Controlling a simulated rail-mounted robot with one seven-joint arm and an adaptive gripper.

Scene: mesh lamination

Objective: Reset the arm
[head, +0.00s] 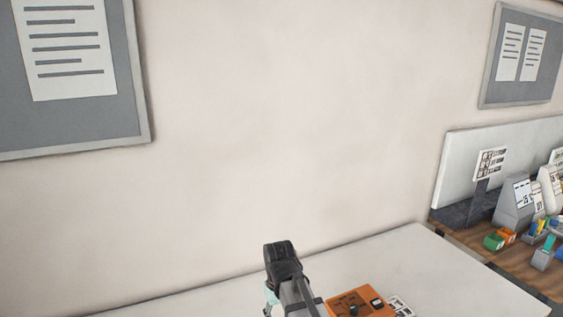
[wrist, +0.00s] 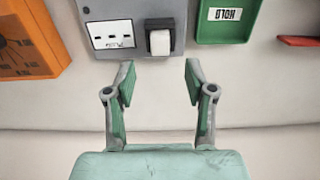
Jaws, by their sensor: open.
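My gripper (wrist: 160,76) is open in the wrist view, with its two green-padded fingers apart and nothing between them. The fingertips point toward a grey panel (wrist: 103,15) that carries a white label and a black-and-white switch or roller (wrist: 160,38). I cannot tell how far the fingertips are from it. In the head view my arm shows at the bottom centre over the white table, and the fingers are mostly hidden.
An orange device (head: 360,303) with a dial stands on the white table (head: 385,255); it also shows in the wrist view (wrist: 32,42). A green "HOLD" tray (wrist: 226,32) and a red item (wrist: 299,41) lie right. A cluttered wooden bench (head: 470,243) is at far right.

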